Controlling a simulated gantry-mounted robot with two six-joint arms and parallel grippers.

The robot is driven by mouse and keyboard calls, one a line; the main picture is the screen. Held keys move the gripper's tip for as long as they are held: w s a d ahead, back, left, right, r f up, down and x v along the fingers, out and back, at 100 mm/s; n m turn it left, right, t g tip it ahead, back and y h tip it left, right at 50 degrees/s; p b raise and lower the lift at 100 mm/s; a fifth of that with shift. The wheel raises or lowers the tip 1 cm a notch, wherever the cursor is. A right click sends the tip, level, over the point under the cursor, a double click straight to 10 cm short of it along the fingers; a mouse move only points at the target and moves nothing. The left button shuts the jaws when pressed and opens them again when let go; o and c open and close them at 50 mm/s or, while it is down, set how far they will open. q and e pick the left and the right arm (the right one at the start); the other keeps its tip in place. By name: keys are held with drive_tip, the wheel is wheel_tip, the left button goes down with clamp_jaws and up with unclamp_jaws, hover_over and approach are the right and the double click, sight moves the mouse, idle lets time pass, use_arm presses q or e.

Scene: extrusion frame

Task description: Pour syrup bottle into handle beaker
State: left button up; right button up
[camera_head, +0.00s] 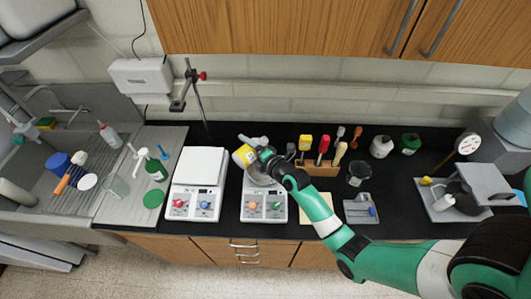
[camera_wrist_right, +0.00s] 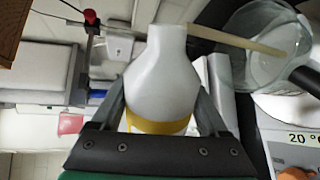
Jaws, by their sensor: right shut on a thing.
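My right gripper (camera_head: 264,155) is shut on the syrup bottle (camera_head: 244,155), a bottle with a yellow band, over the right-hand hot plate. In the right wrist view the white bottle (camera_wrist_right: 162,85) sits between the two fingers, its neck pointing away from my palm. The handle beaker (camera_wrist_right: 262,50) is clear glass with a dark handle and stands on the hot plate beside the bottle. In the head view the beaker (camera_head: 261,178) is partly hidden by my gripper. My left gripper is not in view.
A tool block (camera_head: 318,168) stands behind my right arm. A clamp stand (camera_head: 194,95) rises at the back left.

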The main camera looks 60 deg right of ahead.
drive_tip(key=shift+m+b, duration=0.3)
drive_tip(key=shift+b, duration=0.05)
idle(1.0)
